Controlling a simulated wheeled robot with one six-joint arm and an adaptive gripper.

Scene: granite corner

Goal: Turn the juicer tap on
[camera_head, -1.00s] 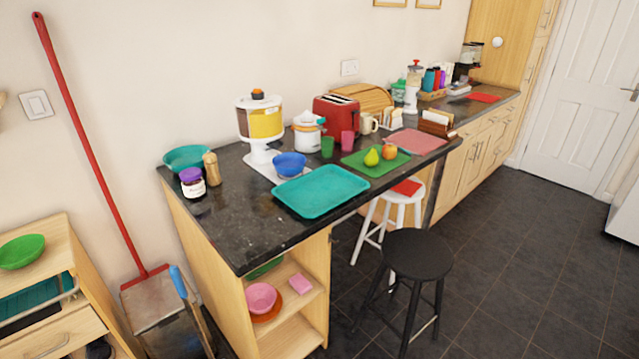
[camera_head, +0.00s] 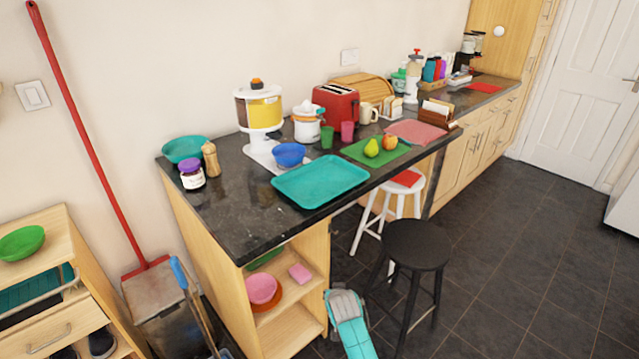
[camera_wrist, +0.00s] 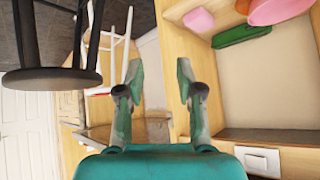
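The juicer (camera_head: 262,108) is a white dispenser with a clear tank of yellow juice and an orange knob on its lid. It stands on a white base on the dark counter, near the wall. Its tap is too small to make out in the head view. A blue bowl (camera_head: 289,154) sits in front of it on the white base. My gripper (camera_head: 342,297) is low at the bottom of the head view, below counter height, beside the open shelf and far from the juicer. In the wrist view my gripper (camera_wrist: 160,75) has its fingers apart with nothing between them.
A teal tray (camera_head: 322,182) lies on the counter (camera_head: 225,220) in front of the juicer. A red toaster (camera_head: 337,104) and a white-and-orange pot (camera_head: 306,122) stand to the right. A black stool (camera_head: 416,242) is right of my gripper; the shelf unit (camera_head: 317,262) is left.

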